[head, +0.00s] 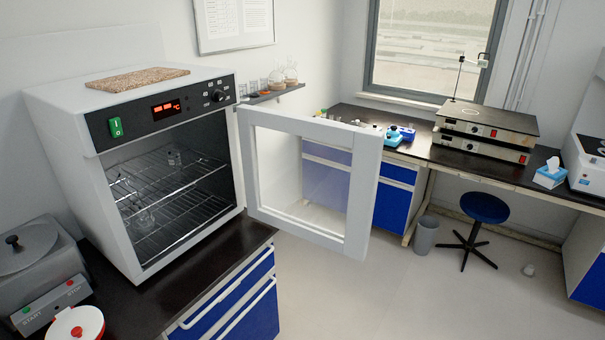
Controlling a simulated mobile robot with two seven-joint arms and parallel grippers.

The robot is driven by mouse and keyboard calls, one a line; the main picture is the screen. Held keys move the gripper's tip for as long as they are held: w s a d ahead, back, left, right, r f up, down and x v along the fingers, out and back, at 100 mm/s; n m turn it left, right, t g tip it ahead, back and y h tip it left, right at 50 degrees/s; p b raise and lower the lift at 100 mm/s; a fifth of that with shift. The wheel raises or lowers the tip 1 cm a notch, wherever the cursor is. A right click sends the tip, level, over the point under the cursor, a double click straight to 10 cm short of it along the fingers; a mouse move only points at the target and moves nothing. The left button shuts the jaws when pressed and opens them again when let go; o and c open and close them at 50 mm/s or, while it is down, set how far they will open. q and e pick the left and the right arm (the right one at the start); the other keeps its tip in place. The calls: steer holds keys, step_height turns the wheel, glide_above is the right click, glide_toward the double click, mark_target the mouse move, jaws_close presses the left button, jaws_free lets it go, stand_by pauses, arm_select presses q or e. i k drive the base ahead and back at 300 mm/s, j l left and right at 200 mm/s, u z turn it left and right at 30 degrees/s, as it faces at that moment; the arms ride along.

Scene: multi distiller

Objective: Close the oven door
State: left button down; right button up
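The oven (68,142) is a white box with a black control panel, standing on the dark counter at the left in the head view. Its door (364,190) has a white frame and a glass pane. The door stands wide open, hinged at the oven's right side and swung out to the right over the counter's edge. Inside the oven, wire racks (165,190) hold some clear glassware. Neither of my grippers is in view.
A grey device (38,262) and a red-and-white round item (75,326) sit at the counter's lower left. Blue drawers (235,300) lie under the counter. A blue stool (484,208) and grey bin (425,237) stand further back.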

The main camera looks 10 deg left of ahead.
mark_target(315, 180)
steer(key=i+l+u, duration=0.75)
steer(key=l, duration=0.2)
steer(key=i+l+u, duration=0.4)
steer(key=l+u, duration=0.15)
steer(key=l, duration=0.25)
steer(key=i+l+u, duration=0.1)
steer(key=l+u, duration=0.25)
steer(key=l, duration=0.25)
steer(key=l+u, duration=0.35)
steer(key=l, duration=0.2)
steer(key=k+l+u, duration=0.1)
steer(key=l+u, duration=0.2)
steer(key=l, duration=0.3)
